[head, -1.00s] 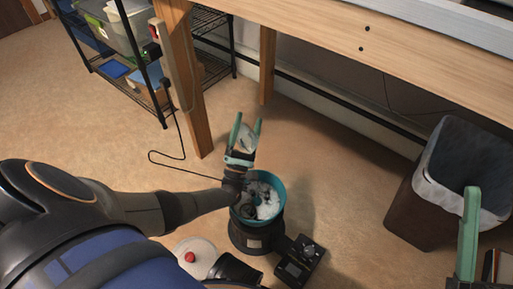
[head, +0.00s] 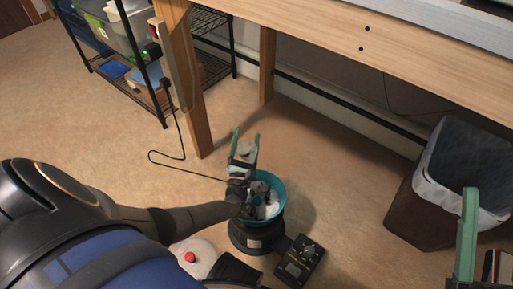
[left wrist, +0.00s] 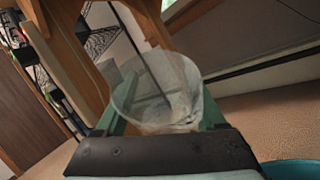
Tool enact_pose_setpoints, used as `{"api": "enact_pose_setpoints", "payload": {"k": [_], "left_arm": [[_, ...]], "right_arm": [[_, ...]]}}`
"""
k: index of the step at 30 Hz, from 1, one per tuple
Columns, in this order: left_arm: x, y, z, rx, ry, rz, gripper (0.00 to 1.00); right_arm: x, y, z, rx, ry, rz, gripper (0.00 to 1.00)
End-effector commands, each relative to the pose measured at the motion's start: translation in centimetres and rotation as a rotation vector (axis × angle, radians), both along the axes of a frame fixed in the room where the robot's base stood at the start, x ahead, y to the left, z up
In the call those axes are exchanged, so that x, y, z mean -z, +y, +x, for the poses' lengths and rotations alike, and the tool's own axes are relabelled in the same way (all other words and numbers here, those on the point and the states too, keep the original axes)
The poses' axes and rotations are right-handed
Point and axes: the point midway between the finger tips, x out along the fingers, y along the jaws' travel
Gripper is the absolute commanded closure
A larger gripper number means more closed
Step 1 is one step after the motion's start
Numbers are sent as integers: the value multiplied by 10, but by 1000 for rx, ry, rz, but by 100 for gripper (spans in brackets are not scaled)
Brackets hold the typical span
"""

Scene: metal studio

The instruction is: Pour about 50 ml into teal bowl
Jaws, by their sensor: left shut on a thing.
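The teal bowl (head: 281,199) sits on a black round base on the floor and holds white and grey contents I cannot make out. Its rim shows at the lower right of the left wrist view (left wrist: 292,167). My left gripper (head: 246,135) is shut on a clear cup (head: 245,150), just beyond the bowl's far left side in the head view. The cup (left wrist: 160,92) stands between the green fingers in the left wrist view; I cannot tell its liquid level. One green finger of my right gripper (head: 468,232) shows at the right edge; its other finger is not clear.
A control box (head: 299,262) stands right of the bowl's base. A white round thing with a red knob (head: 191,257) is at lower left. A lined bin (head: 428,199) stands at right, under the wooden bench (head: 340,35). A cable (head: 165,162) crosses the floor.

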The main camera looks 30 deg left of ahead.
Motion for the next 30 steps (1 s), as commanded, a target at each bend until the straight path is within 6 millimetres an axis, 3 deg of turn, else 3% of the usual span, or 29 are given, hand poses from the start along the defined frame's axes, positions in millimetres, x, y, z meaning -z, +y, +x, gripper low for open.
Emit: {"api": "enact_pose_setpoints", "payload": {"k": [1,11,21,30], "left_arm": [[15,1,0,0,21,-32,88],[58,14,6,-6,159,-240,88],[73,27,14,-1,332,-493,88],[84,29,16,10,429,-622,88]], "right_arm": [[8,0,0,0,0,0,50],[6,0,0,0,0,0,50],[-25,-3,0,-5,-3,20,50],[-39,-5,-2,-8,-11,31,50]]}}
